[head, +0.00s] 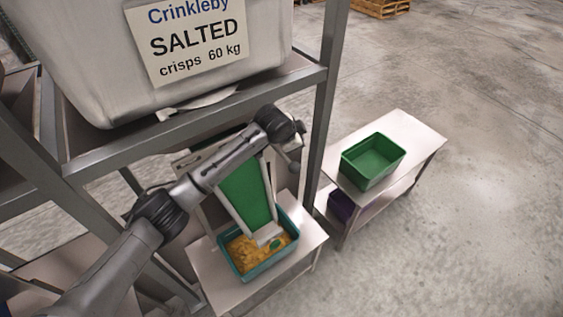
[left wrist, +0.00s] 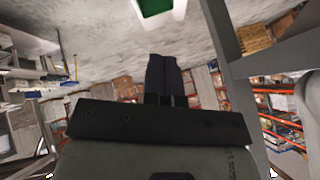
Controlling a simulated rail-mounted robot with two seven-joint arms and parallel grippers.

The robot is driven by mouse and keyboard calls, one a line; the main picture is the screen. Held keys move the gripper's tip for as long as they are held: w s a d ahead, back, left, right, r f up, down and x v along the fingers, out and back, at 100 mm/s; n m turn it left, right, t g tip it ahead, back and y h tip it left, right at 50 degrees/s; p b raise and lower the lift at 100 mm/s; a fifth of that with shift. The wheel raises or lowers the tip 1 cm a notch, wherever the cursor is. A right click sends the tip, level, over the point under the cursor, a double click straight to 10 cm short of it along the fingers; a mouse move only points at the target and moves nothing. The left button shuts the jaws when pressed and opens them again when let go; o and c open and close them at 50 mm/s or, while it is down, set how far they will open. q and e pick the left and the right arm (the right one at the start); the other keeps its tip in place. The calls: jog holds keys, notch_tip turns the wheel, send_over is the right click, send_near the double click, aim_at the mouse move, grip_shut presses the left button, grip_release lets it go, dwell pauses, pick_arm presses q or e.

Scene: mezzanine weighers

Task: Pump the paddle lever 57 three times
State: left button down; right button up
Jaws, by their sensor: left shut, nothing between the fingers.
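My left arm crosses the head view from the lower left, and its wrist end is in front of the weigher's right upright, above the green chute (head: 246,196). My left gripper shows in the left wrist view (left wrist: 163,58), its two dark fingers together with nothing between them. In the head view its fingers cannot be made out. I cannot make out a paddle lever or the number 57 in either view; the arm hides part of the chute's top. The chute slopes down into a teal bin (head: 222,254) holding yellow crisps. My right gripper is not in view.
A large white sack (head: 90,60) labelled Crinkleby salted crisps sits on the grey steel frame (head: 318,120). A green bin (head: 372,160) stands on a pale table (head: 425,140) to the right, with a purple bin (head: 342,206) below. Open floor lies further right.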

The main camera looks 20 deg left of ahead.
pick_arm(q)
jog(key=m, duration=0.1)
jog(key=w+m+h, duration=0.1)
jog(key=m+h, duration=0.1)
jog(key=shift+w+a+f+t, duration=0.15)
jog(key=shift+w+f+t, duration=0.1)
jog(key=shift+t, duration=0.15)
jog(key=shift+m, duration=0.3)
jog(key=shift+f, duration=0.1)
jog(key=b, duration=0.6)
send_over(296, 165)
notch_tip(296, 165, down, 6)
jog(key=shift+a+f, duration=0.15)
jog(key=shift+f, duration=0.8)
jog(key=shift+f+b, duration=0.3)
jog(key=shift+f, duration=0.05)
